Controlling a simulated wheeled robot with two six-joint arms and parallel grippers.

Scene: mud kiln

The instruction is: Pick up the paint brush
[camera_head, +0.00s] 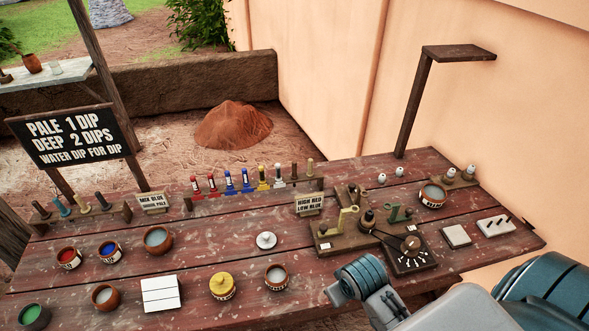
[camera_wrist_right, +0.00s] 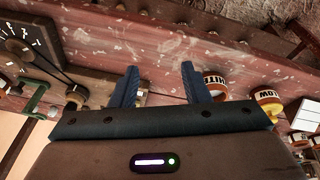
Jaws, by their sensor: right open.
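No single paint brush can be told apart for certain. Brush-like upright sticks with red, blue, yellow and white parts stand in a long wooden rack (camera_head: 258,191) at the back middle of the table. Several more sticks with brown, blue and dark tops stand in a shorter rack (camera_head: 85,215) at the left. My right gripper (camera_wrist_right: 160,82) is open and empty in the right wrist view, its two dark fingers apart over the red table. In the head view my right arm comes in at the lower right, far from both racks. My left gripper is out of view.
On the worn red table (camera_head: 215,250) stand a red paint pot (camera_head: 69,258), a blue paint pot (camera_head: 109,252), a yellow-lidded jar (camera_head: 222,286), white tiles (camera_head: 161,293) and a wooden device with a dial (camera_head: 405,250). A wooden post (camera_head: 412,105) rises at the back right.

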